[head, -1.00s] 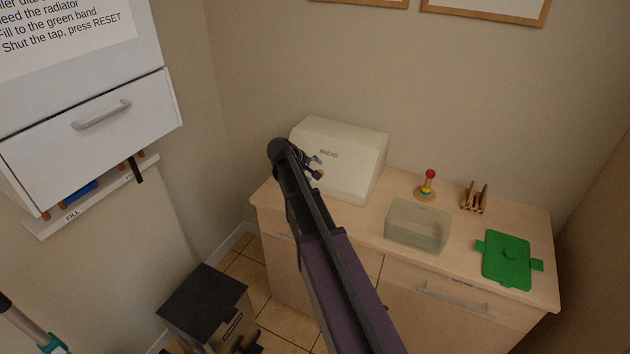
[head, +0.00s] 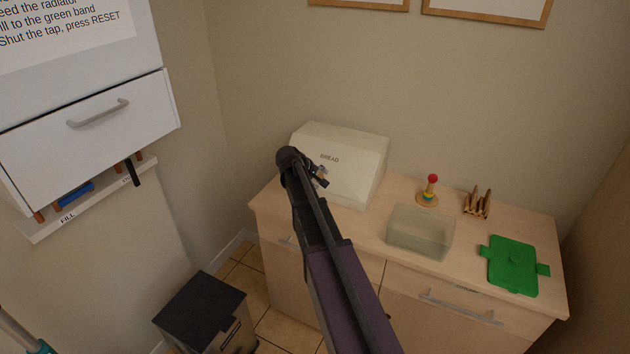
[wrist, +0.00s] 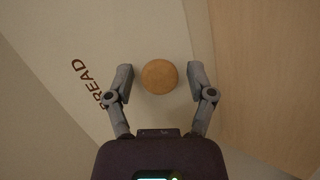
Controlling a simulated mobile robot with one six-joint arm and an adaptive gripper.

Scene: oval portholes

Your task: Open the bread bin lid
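The cream bread bin (head: 350,151), marked BREAD, stands at the back left of the wooden counter. Its lid is down, and its sloping front also shows in the wrist view (wrist: 110,62). A round wooden knob (wrist: 159,76) sits on that front. My gripper (head: 322,178) is in front of the bin and hides part of it in the head view. In the wrist view my gripper (wrist: 160,78) is open, with one finger on each side of the knob and a gap on both sides.
A clear box (head: 420,232) stands on the counter right of the bin, with a green lid (head: 514,264) farther right. A ring stacker (head: 429,190) and a small wooden rack (head: 477,204) stand behind. A dark bin (head: 203,308) is on the floor.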

